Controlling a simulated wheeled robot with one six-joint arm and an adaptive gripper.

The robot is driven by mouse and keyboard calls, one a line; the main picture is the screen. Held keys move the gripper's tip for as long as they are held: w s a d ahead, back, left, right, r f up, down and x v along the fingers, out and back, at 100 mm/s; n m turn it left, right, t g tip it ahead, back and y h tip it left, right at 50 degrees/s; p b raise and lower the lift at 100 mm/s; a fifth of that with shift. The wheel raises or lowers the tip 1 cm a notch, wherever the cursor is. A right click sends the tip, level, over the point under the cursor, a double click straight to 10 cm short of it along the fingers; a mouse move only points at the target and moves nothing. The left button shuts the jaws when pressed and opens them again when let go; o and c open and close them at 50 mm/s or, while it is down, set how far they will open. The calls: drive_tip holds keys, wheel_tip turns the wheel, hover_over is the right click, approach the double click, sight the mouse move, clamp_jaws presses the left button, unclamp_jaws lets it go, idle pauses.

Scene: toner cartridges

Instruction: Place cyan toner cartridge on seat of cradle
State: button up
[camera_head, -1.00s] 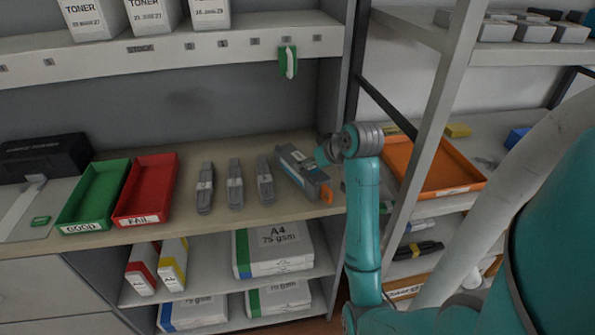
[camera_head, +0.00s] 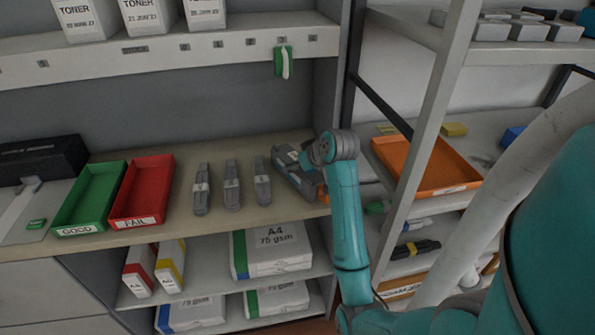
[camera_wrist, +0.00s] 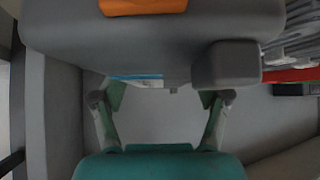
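A bulky grey cartridge (camera_head: 291,180) with a blue-marked label lies on the right of the shelf top, partly hidden by my arm. In the wrist view the large grey body (camera_wrist: 150,38) fills the upper part, with an orange tab and a blue label edge. My gripper (camera_wrist: 160,98) has its fingers spread apart below and beside this body, very close to it; contact cannot be told. In the head view the gripper is mostly hidden behind my wrist. I cannot clearly make out a cradle.
A red FAIL tray (camera_head: 158,172) and green GOOD tray (camera_head: 100,182) are farther left, beside a pale plate with a lever (camera_head: 30,200). An orange tray (camera_head: 455,160) is on the right rack, past a metal post (camera_head: 425,120). An upper shelf overhangs.

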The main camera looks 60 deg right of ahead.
drive_tip(key=c, duration=1.1)
drive_tip(key=shift+r, duration=0.15)
